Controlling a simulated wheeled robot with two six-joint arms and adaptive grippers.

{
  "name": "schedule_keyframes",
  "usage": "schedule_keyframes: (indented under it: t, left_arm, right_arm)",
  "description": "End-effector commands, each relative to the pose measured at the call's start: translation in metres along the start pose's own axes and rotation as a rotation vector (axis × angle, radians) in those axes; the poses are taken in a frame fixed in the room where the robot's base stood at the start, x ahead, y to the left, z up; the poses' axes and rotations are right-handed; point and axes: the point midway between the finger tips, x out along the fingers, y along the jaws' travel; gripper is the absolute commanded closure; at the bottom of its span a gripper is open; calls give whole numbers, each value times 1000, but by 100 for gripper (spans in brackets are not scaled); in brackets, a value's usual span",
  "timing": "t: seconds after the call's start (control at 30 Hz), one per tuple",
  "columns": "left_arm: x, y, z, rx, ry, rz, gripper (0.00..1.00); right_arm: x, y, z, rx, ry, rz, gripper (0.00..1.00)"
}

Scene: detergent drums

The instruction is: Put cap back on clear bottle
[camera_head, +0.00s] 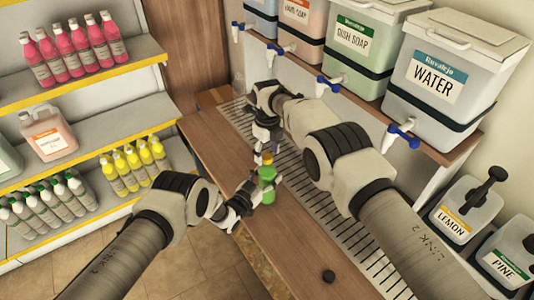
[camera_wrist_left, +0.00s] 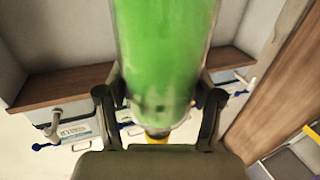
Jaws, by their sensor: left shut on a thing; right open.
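A clear bottle (camera_head: 267,182) of green liquid stands upright at the wooden counter's edge beside the slotted drain. My left gripper (camera_head: 255,193) is shut around its body from the left. In the left wrist view the green bottle (camera_wrist_left: 165,50) fills the space between the fingers of my left gripper (camera_wrist_left: 160,105), with a yellow-orange part showing below. That orange part (camera_head: 267,158) is at the bottle's top. My right gripper (camera_head: 268,140) is open just above the bottle top; whether it touches is unclear.
Drums with blue taps, including the water drum (camera_head: 440,78) and dish soap drum (camera_head: 358,58), stand on a ledge above the drain (camera_head: 310,195). Lemon (camera_head: 465,212) and pine (camera_head: 510,258) jugs stand at right. Shelves (camera_head: 85,92) of bottles are at left.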

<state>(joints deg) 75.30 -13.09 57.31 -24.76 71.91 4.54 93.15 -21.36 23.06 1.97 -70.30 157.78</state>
Motion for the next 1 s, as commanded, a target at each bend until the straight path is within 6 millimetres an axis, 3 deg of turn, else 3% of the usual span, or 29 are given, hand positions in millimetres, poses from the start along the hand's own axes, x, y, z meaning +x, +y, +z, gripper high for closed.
schedule_keyframes:
  t: [0.23,0.67,0.77,1.0]
  left_arm:
    - [0,0,0,0,0,0,100]
    - [0,0,0,0,0,0,100]
    - [0,0,0,0,0,0,100]
    - [0,0,0,0,1,0,100]
  right_arm:
    - [-34,0,0,0,-1,-1,40]
    - [-37,1,0,-58,0,0,44]
    - [-37,1,0,-216,0,0,44]
    - [-37,1,-1,-926,1,3,44]
